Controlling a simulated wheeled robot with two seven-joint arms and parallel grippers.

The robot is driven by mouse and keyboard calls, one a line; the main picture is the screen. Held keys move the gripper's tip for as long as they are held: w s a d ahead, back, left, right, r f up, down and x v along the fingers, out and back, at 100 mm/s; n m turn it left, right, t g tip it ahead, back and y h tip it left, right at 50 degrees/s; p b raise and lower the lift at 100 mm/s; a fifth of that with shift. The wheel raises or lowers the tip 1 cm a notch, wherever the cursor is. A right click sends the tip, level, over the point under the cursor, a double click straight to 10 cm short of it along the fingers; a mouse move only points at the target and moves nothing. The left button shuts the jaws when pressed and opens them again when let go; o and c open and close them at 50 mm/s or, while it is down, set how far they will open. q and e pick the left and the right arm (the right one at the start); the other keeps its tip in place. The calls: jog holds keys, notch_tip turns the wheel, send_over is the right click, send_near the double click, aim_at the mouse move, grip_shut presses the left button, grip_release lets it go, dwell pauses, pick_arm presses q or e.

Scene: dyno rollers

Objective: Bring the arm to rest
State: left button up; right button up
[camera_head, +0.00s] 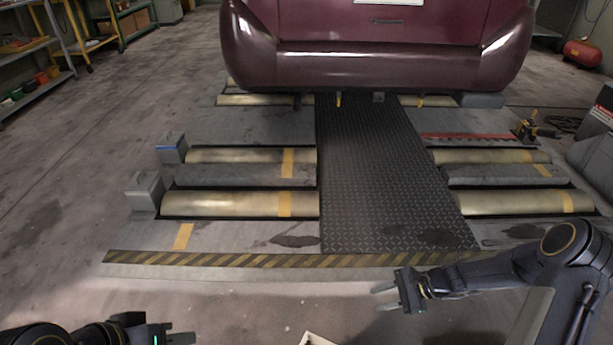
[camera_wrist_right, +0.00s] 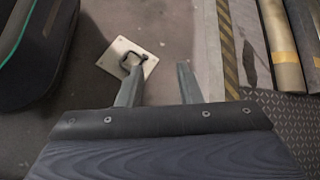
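My right arm (camera_head: 560,262) reaches in from the right in the head view. Its gripper (camera_head: 382,298) points left over the bare floor in front of the striped edge. In the right wrist view the two fingers of the right gripper (camera_wrist_right: 158,82) stand apart with nothing between them. My left gripper (camera_head: 182,338) shows only partly at the bottom left of the head view. I cannot tell whether its fingers are apart.
A pale floor plate with a dark handle (camera_wrist_right: 128,58) lies beyond the right fingers; its corner shows in the head view (camera_head: 318,340). Dyno rollers (camera_head: 240,204) and a dark tread plate (camera_head: 390,180) lie ahead, under a maroon car (camera_head: 375,60). Shelves (camera_head: 35,60) stand left.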

jog(key=s+d+r+n+h, duration=0.15)
jog(key=s+r+n, duration=0.25)
jog(key=r, duration=0.7)
jog(key=s+a+r+n+h, duration=0.1)
jog(key=s+r+n+h, duration=0.15)
jog(key=r, duration=0.75)
jog(key=s+r+n+t+h, duration=0.15)
jog(key=s+r+n, duration=0.25)
jog(key=s, duration=0.4)
jog(key=s+r+n+t+h, duration=0.1)
jog(key=s+r+n+t, duration=0.2)
jog(key=s, duration=0.6)
notch_tip(320, 180, up, 37)
jog(key=p, duration=3.7)
jog(key=shift+w+r, duration=0.15)
jog(key=shift+w, duration=0.15)
jog(key=shift+a, duration=0.1)
